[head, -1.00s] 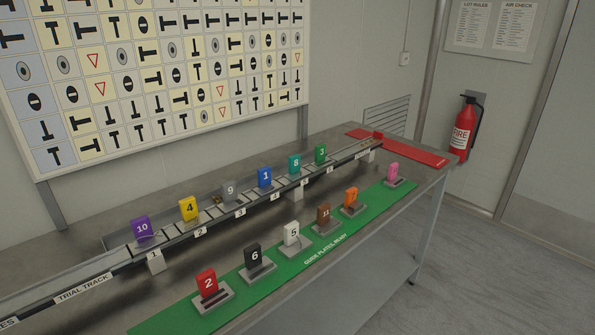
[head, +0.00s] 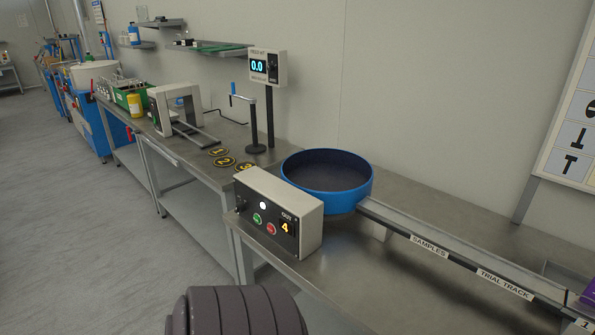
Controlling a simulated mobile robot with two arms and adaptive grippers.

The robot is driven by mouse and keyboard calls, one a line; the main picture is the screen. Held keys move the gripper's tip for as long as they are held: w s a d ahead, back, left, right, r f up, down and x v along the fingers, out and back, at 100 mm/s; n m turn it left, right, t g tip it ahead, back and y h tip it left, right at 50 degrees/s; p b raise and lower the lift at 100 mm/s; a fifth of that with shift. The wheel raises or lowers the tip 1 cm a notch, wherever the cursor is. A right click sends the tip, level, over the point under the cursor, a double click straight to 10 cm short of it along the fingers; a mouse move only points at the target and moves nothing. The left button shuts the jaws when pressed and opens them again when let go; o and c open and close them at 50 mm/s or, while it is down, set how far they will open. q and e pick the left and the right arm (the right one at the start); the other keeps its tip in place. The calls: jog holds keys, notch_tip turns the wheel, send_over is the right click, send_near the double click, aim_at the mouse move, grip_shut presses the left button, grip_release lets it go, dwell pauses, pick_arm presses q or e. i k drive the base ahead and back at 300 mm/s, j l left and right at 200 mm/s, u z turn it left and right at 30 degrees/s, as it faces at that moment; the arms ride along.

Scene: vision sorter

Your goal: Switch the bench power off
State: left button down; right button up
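A grey control box (head: 282,215) stands at the front left corner of the steel bench (head: 385,270). Its front has a white round lamp or button (head: 263,205) that looks bright, a green button (head: 257,219), a red button (head: 271,229) and a small window showing a yellow 4 (head: 284,227) under the word OUT. Which control is the bench power cannot be read here. A dark grey ribbed part of my own arm shows at the bottom edge, below the box. Neither of my grippers is in view.
A blue round bowl (head: 360,193) sits behind the box and feeds the trial track (head: 470,270) running right. A post display reading 0.0 (head: 257,67), a crank stand (head: 254,140) and numbered discs (head: 223,162) are on the side bench. Floor at left is clear.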

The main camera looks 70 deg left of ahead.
aim_at(240, 207)
jog(key=k+j, duration=0.35)
jog(key=j, duration=0.2)
jog(key=u, duration=1.9)
